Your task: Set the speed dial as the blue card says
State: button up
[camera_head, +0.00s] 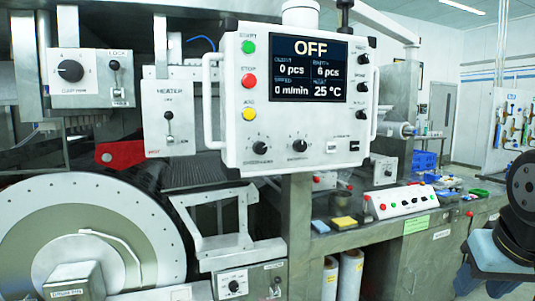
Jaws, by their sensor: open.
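A white control panel (235,90) hangs in the middle of the view. Its dark screen (308,68) reads OFF, 0 pcs, 6 pcs, 0 m/min and 25 °C. Two black dials, a left one (259,147) and a right one (299,145), sit along its lower edge. Their small labels are too blurred to read, so I cannot tell which is the speed dial. I cannot make out a blue card with readable text. My gripper does not show in this view.
Green, red and yellow buttons (248,80) line the panel's left side. Other knobs sit on the left box (70,70) and lower box (233,285). A large drum (55,215) is at left. A dark round object (522,185) fills the right edge.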

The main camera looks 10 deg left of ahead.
jog(key=shift+o, duration=0.9)
jog(key=shift+a, duration=0.1)
jog(key=shift+o, duration=1.1)
jog(key=w+a+r+n+t+y, duration=0.1)
jog(key=w+a+t, duration=0.3)
jog(key=w+a, duration=0.4)
jog(key=w+n, duration=0.1)
jog(key=w, duration=0.2)
jog(key=shift+r+y, duration=0.2)
jog(key=shift+y, duration=0.2)
jog(key=n+t+y, duration=0.4)
jog(key=t+y, duration=0.5)
jog(key=y, duration=0.2)
send_near(262, 150)
jog(key=x, duration=0.9)
jog(key=shift+c, duration=0.4)
